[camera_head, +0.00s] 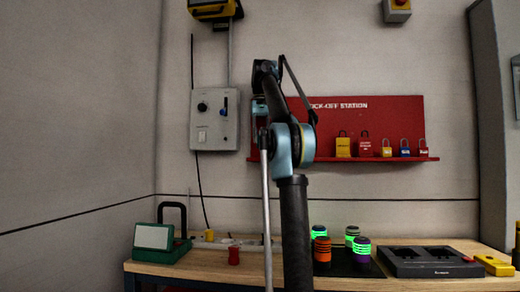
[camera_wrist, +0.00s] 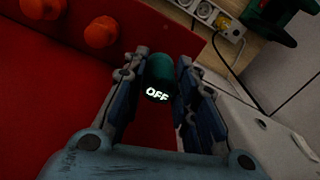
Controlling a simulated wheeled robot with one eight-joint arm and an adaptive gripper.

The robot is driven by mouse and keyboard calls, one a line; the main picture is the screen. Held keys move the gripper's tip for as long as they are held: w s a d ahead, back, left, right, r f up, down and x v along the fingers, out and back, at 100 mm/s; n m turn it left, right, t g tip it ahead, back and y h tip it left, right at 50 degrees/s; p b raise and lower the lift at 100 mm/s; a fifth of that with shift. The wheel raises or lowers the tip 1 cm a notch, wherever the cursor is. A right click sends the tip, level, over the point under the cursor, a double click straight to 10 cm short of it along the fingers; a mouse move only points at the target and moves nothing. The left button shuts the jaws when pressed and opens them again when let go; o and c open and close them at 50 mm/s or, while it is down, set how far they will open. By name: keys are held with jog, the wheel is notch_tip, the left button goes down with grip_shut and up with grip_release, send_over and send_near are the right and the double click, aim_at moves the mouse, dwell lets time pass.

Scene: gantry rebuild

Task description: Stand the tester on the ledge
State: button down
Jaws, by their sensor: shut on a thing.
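The tester (camera_wrist: 159,72) is a dark green rounded cylinder with a lit "OFF" on the end facing the wrist camera. My gripper (camera_wrist: 160,60) is shut on it, one finger on each side. In the head view my arm hides the tester and most of my gripper at the left part of the red lock-off board. The ledge (camera_head: 345,159) is the red shelf along the bottom of that board (camera_head: 395,112). A red surface fills the left of the wrist view. I cannot tell whether the tester touches anything besides my fingers.
Several padlocks (camera_head: 386,148) occupy the ledge's right part. A grey switch box (camera_head: 214,120) is on the wall left of the board. The bench (camera_head: 210,266) below carries a green device (camera_head: 160,240), several striped cylinders (camera_head: 322,248) and a black dock (camera_head: 428,262).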

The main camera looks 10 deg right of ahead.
aim_at(261, 145)
notch_tip(261, 145, down, 3)
jog(key=shift+r, duration=0.2)
jog(key=shift+w+d+f, duration=0.1)
jog(key=shift+w+f, duration=0.05)
jog(key=shift+f, duration=0.4)
jog(key=c, duration=1.3)
grip_release()
jog(key=shift+f, duration=0.1)
jog(key=shift+r, duration=3.85)
